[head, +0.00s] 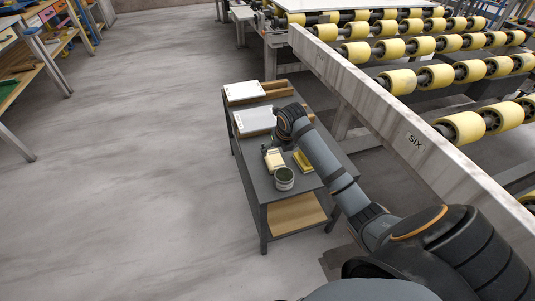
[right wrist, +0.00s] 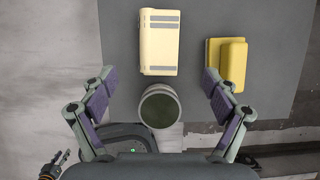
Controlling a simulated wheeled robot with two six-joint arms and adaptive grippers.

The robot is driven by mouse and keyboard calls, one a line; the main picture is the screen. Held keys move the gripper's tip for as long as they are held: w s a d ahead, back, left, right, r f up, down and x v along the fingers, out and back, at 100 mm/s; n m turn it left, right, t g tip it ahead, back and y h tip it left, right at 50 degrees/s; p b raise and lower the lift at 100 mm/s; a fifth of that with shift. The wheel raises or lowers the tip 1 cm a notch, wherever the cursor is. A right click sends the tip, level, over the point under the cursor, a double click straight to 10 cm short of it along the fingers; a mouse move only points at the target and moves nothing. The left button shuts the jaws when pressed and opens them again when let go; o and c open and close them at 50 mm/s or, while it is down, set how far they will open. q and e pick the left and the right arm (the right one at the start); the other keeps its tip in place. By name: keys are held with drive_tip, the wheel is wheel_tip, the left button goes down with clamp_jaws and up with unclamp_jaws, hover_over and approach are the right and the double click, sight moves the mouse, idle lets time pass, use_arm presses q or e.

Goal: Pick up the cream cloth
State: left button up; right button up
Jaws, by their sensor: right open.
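The cream cloth (right wrist: 159,42) lies folded on the dark table top, with grey stripes across its two ends in the right wrist view. In the head view the cloth (head: 275,160) is near the middle of the table, just below the end of my right arm. My right gripper (right wrist: 158,78) is open and empty above the table. Its two fingers are spread to the left and right of the cloth's near end, with the cloth lying ahead between their lines. In the head view the wrist partly hides the gripper.
A grey-green cup (right wrist: 160,107) stands just nearer than the cloth, between the fingers in the picture. A yellow block (right wrist: 228,62) lies right of the cloth. White-topped items (head: 245,91) lie at the table's far end. A roller conveyor (head: 385,115) runs along the right.

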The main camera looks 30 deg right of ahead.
sight(274, 159)
drive_tip(key=b+x, duration=0.1)
drive_tip(key=x, duration=0.3)
drive_tip(key=shift+s+f, duration=0.1)
drive_tip(key=shift+f, duration=0.1)
drive_tip(key=shift+w+f+b, duration=0.25)
drive_tip(key=shift+f+b, duration=0.05)
drive_tip(key=shift+f, duration=0.2)
drive_tip(key=b+x, duration=0.1)
drive_tip(key=x, duration=0.3)
drive_tip(key=shift+w, duration=0.1)
drive_tip(key=shift+w+f, duration=0.2)
drive_tip(key=shift+f, duration=0.15)
use_arm(q)
drive_tip(key=w+d+r, duration=0.1)
drive_tip(key=w+r, duration=0.2)
drive_tip(key=w, duration=0.2)
drive_tip(key=shift+d+r, duration=0.15)
drive_tip(key=shift+r, duration=0.1)
use_arm(e)
drive_tip(key=shift+r, duration=0.1)
drive_tip(key=c, duration=1.2)
